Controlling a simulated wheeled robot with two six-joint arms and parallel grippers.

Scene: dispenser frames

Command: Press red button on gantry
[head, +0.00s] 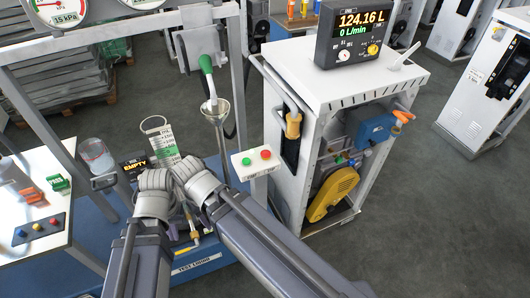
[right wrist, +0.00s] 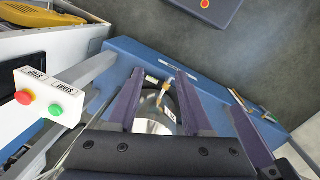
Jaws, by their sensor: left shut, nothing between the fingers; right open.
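A small white button box (head: 243,170) is fixed to the gantry frame, right of the steel funnel. It carries a red button (head: 266,154) on the right and a green button (head: 246,161) on the left. In the right wrist view the red button (right wrist: 27,97) is beside a STOP label and the green button (right wrist: 55,109) beside START. My left gripper (head: 160,178) is left of the box, apart from it, shut and empty. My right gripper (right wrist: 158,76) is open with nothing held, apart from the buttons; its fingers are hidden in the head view.
A steel funnel (head: 217,112) under a green-handled nozzle (head: 207,72) stands just left of the box. A white dispenser cabinet (head: 296,175) is close on the right. A side table (head: 22,165) with another button panel (head: 40,228) is at left.

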